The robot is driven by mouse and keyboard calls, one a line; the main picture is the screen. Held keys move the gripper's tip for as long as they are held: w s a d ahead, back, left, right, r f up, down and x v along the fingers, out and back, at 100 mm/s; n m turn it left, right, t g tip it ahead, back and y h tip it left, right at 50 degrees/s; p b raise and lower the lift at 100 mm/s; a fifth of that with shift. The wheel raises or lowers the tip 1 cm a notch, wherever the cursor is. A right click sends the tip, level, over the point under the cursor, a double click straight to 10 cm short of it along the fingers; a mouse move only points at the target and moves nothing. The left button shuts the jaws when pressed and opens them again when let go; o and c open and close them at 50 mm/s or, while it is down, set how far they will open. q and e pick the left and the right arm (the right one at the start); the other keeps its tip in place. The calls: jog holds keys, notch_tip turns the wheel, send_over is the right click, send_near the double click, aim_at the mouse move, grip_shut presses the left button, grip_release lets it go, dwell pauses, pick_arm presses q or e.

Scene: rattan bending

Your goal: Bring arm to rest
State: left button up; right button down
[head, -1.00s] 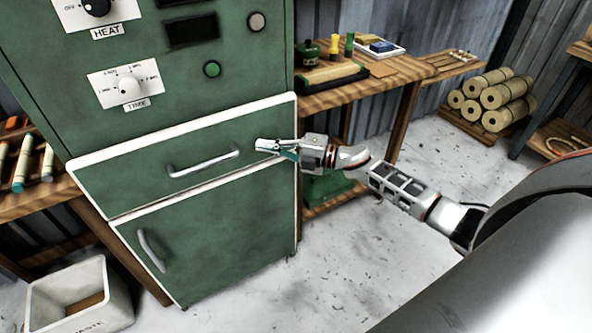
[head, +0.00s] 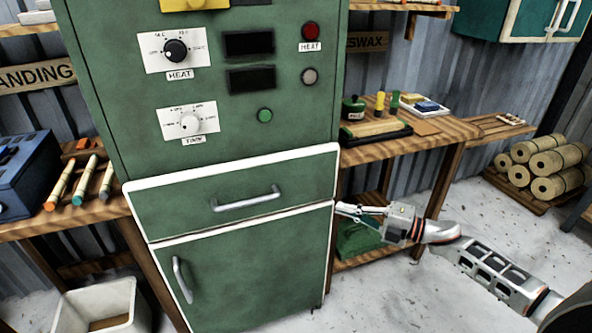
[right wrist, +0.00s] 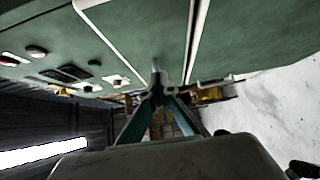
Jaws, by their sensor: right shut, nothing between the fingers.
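My right gripper (head: 348,210) is shut and empty. In the head view it is at the right edge of the green cabinet (head: 240,262), level with the drawer's lower part, with its arm reaching in from the right. The drawer (head: 290,184) with its metal handle (head: 246,199) is closed. In the right wrist view the shut fingers (right wrist: 156,80) point toward the green cabinet front (right wrist: 240,35); I cannot tell whether they touch it. My left gripper is not in view.
A wooden workbench (head: 436,138) with pads and small bottles stands right of the cabinet. Rolled bundles (head: 548,166) lie on a floor pallet at the right. A white waste bin (head: 97,305) stands at lower left. The floor (head: 420,285) on the right is partly clear.

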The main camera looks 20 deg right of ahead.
pick_arm(q)
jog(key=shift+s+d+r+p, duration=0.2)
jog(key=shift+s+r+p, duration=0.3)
jog(key=shift+p, duration=0.75)
pick_arm(e)
jog(key=s+a+f+m+g+h, duration=0.1)
jog(key=s+a+f+m+h, duration=0.4)
jog(key=s+f+m, duration=0.6)
jog(key=s+a+f+m+g+h, duration=0.1)
jog(key=s+a+f+m+h, duration=0.4)
jog(key=s+a+f+m, duration=0.4)
jog(key=s+f+m, duration=0.2)
jog(key=s, duration=0.4)
jog(key=shift+s+a+f+m, duration=0.15)
jog(key=shift+s+a+m, duration=0.1)
jog(key=shift+s+m, duration=0.15)
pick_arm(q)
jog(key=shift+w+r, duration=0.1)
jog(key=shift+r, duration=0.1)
pick_arm(e)
jog(key=shift+w, duration=0.15)
